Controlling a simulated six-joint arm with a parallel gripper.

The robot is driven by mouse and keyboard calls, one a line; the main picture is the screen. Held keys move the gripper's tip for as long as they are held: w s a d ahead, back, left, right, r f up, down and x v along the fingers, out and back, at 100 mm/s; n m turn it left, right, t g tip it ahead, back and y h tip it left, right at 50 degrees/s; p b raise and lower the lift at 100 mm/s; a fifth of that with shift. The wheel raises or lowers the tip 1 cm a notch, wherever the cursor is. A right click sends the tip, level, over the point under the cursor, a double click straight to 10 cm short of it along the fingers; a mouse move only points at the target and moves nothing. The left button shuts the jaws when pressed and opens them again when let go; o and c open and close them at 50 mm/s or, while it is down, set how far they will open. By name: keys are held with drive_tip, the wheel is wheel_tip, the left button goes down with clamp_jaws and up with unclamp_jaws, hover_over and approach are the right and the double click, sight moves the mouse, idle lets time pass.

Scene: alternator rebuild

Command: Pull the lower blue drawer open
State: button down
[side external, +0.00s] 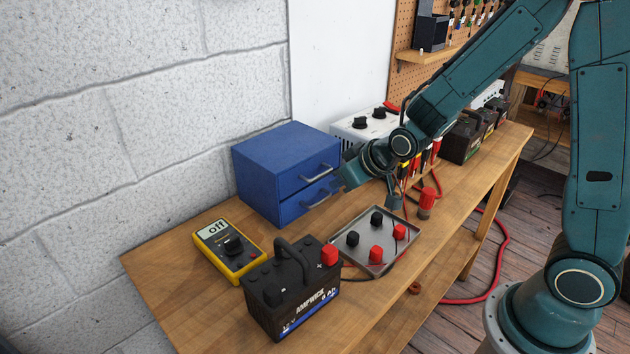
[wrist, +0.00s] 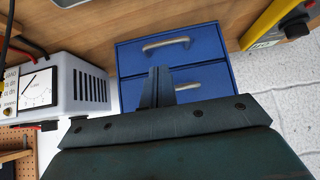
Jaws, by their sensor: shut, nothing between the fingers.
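A blue two-drawer cabinet (side external: 262,170) stands on the bench against the wall. Both drawers look shut. The lower drawer (side external: 290,208) has a silver bar handle (side external: 318,200). The wrist view is upside down, so the lower drawer's handle (wrist: 166,44) shows above the upper drawer's handle (wrist: 188,88). My gripper (wrist: 157,76) is shut and empty, its fingers overlapping the upper drawer front in that view.
A metal tray with red and black knobs (side external: 373,262) lies in front of the cabinet. A black battery (side external: 290,295) and a yellow multimeter (side external: 229,250) stand to the left. A white meter box (wrist: 82,85) stands beside the cabinet. A red post (side external: 427,200) stands near my gripper.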

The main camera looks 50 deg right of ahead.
sight(313, 198)
drive_tip(key=shift+x, duration=3.45)
drive_tip(key=shift+s, duration=3.55)
drive_tip(key=shift+r, duration=0.15)
